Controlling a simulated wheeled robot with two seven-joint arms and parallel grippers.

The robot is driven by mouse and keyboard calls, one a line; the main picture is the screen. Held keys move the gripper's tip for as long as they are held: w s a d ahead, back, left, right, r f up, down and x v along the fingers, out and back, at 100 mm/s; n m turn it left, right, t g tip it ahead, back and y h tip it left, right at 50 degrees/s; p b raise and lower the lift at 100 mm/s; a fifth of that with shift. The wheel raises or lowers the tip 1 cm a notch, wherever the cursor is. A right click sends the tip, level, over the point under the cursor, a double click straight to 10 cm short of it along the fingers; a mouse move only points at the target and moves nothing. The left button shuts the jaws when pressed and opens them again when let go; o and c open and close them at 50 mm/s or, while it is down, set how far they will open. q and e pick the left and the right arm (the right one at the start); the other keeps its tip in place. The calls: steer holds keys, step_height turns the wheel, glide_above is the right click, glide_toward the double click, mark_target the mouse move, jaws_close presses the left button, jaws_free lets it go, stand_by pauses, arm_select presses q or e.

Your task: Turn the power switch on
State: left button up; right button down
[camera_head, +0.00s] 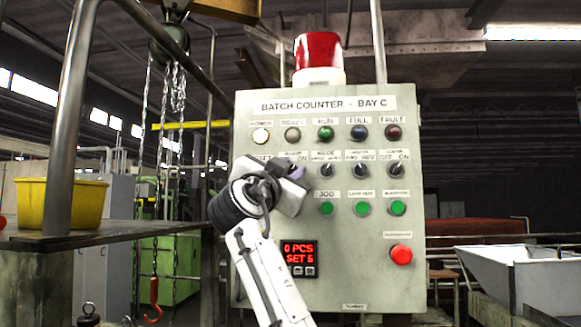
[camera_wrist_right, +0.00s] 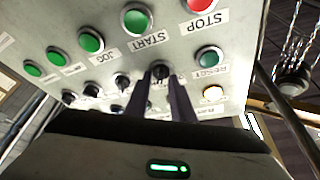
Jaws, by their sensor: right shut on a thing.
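The grey control panel (camera_head: 350,285) reads "BATCH COUNTER - BAY C". My right gripper (camera_head: 295,174) is at its left half and covers part of the selector row. In the right wrist view my right gripper (camera_wrist_right: 160,78) is shut on a black selector knob (camera_wrist_right: 160,70) beside the RESET button (camera_wrist_right: 208,57). The knob's label is blurred; its place fits the power switch. In the head view this knob is hidden, so its angle is unclear. The power lamp (camera_head: 260,136) at the upper left glows warm white. My left gripper is not in view.
Other black selectors (camera_head: 361,170) stand to the right, above several green buttons (camera_head: 362,208). A red button (camera_head: 401,254) sits lower right. The display (camera_head: 299,259) reads 0 PCS, SET 5. A hanging chain (camera_head: 143,170) and hook (camera_head: 153,300) are at left.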

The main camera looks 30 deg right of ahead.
stand_by(0.5)
steer(key=c, duration=1.5)
jaws_free()
steer(key=shift+c, duration=0.2)
steer(key=b+v, duration=0.3)
steer(key=v, duration=0.7)
steer(key=shift+a, duration=0.2)
steer(key=shift+s, duration=0.1)
